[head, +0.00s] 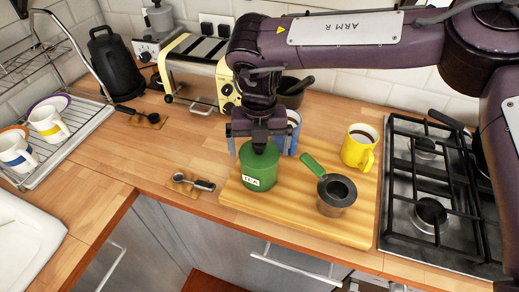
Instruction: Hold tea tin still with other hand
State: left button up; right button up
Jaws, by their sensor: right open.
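The green tea tin (258,172), with a white TEA label on its front, stands upright on the wooden board (300,222). My right gripper (260,140) points down from above, right over the tin's top, with its jaws open. The gripper covers part of the tin's top, and I cannot tell whether it touches the tin. My left gripper is not in view.
A metal pot with a green handle (337,192) and a yellow mug of dark liquid (359,150) stand right of the tin. A spoon (198,183) lies left. The hob (435,190) is at right.

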jog(key=c, duration=0.6)
jog(key=o, duration=0.6)
notch_tip(320, 180, up, 8)
jog(key=shift+f+b, duration=0.1)
jog(key=shift+b, duration=0.7)
jog(key=shift+f, duration=0.1)
